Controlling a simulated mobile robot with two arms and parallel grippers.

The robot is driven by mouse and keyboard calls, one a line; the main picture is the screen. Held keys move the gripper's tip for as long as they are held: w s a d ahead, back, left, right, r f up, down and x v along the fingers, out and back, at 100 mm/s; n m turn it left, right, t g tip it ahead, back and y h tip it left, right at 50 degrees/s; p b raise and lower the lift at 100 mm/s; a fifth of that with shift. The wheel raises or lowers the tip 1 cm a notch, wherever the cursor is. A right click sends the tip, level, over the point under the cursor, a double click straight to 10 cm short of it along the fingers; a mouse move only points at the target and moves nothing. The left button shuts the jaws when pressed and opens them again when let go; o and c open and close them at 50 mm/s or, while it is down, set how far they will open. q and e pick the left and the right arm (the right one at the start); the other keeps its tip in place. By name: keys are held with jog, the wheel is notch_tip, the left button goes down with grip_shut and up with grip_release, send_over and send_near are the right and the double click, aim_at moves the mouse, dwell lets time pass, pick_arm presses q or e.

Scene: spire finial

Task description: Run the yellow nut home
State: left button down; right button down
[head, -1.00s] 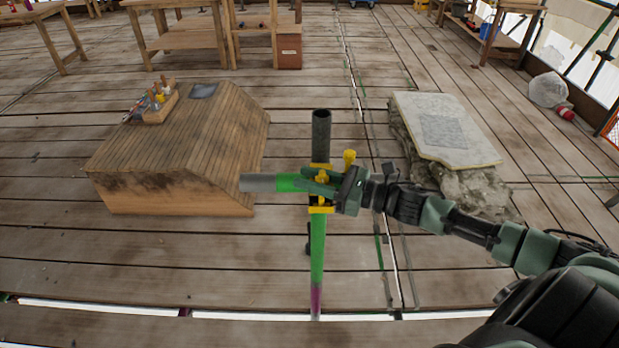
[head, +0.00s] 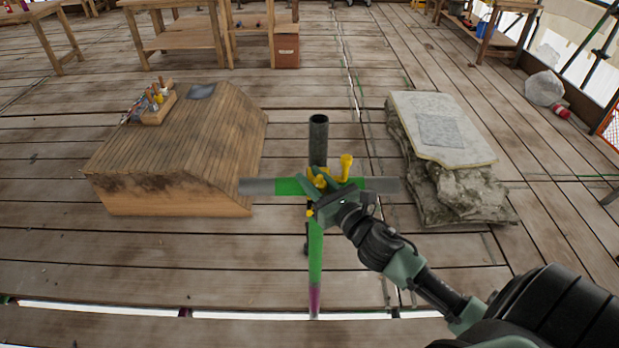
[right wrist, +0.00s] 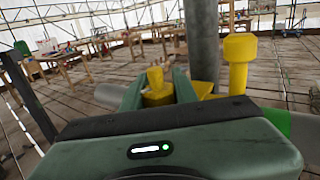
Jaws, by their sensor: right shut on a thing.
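The yellow nut (right wrist: 157,88) sits between the two green fingers of my right gripper (head: 319,182), which is shut on it. In the head view the fingers mostly cover the nut. The nut is at a yellow coupler (head: 342,177) where a grey and green horizontal tube (head: 290,186) crosses an upright pole (head: 317,250). A second yellow bolt head (head: 346,160) stands up to the right of the fingers; it also shows in the right wrist view (right wrist: 239,62). My left gripper is not in view.
A sloped wooden block (head: 180,150) with a small tool tray (head: 159,106) stands at the left. A stone slab (head: 440,128) on rough rock stands at the right. Workbenches (head: 180,35) are at the back. The plank floor between is mostly clear.

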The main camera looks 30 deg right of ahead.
jog(key=m+h, duration=0.2)
jog(key=h, duration=0.1)
jog(key=d+m+g+h, duration=0.1)
jog(key=h, duration=0.2)
jog(key=m+h, duration=0.2)
jog(key=shift+s+d+m+g+h, duration=0.1)
jog(key=shift+d+m+g+h, duration=0.05)
jog(key=shift+m+g+h, duration=0.2)
jog(key=m+g+h, duration=0.1)
jog(key=h, duration=0.1)
jog(key=m+g+h, duration=0.2)
jog(key=s+d+m+g+h, duration=0.1)
jog(key=m+g+h, duration=0.1)
jog(key=shift+d+m+g+h, duration=0.1)
jog(key=shift+m+g+h, duration=0.15)
jog(key=shift+h, duration=0.1)
jog(key=c, duration=1.1)
grip_release()
jog(key=shift+s, duration=0.1)
jog(key=p+v, duration=0.1)
jog(key=v, duration=0.6)
jog(key=shift+a+p, duration=0.3)
jog(key=shift+a, duration=0.05)
jog(key=shift+f, duration=0.15)
